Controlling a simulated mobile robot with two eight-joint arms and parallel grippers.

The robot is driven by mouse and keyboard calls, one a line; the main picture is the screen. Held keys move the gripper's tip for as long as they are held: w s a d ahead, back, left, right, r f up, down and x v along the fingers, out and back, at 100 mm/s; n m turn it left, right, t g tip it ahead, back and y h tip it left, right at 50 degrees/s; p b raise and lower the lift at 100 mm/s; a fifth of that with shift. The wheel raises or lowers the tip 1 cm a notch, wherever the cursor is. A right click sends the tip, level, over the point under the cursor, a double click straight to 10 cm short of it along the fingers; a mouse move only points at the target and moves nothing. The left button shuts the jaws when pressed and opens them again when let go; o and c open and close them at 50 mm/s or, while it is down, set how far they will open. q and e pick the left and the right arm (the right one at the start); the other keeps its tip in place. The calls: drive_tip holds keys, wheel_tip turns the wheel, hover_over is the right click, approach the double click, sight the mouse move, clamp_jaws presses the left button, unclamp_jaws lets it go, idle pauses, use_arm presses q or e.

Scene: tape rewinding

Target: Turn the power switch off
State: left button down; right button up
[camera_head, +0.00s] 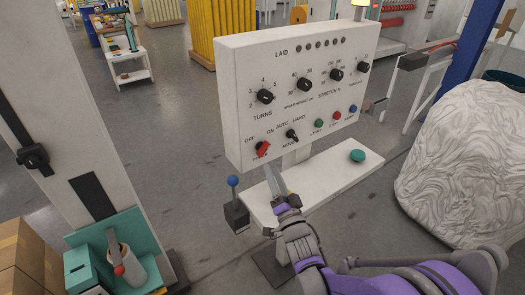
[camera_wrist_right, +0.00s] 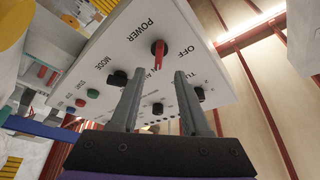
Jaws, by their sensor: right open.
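In the right wrist view the red handle (camera_wrist_right: 159,48) shows beyond the fingertips, near the POWER and OFF lettering. My right gripper (camera_head: 276,180) is just below the panel's lower edge, fingers pointing up toward the switch. In the wrist view my right gripper (camera_wrist_right: 155,80) is open and empty, its fingers apart, with the switch roughly between them. My left gripper is out of view.
The mode knob (camera_head: 292,135) is right of the switch, then green, red and blue buttons. Turns knob (camera_head: 265,96) sits above. A blue-ball lever (camera_head: 233,182) stands left of my gripper. A wrapped bale (camera_head: 465,160) is at right.

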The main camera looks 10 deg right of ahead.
sight(265, 152)
drive_tip(key=p+x, duration=0.1)
drive_tip(key=x, duration=0.7)
drive_tip(key=shift+w, duration=0.15)
drive_tip(key=shift+c, duration=0.2)
clamp_jaws()
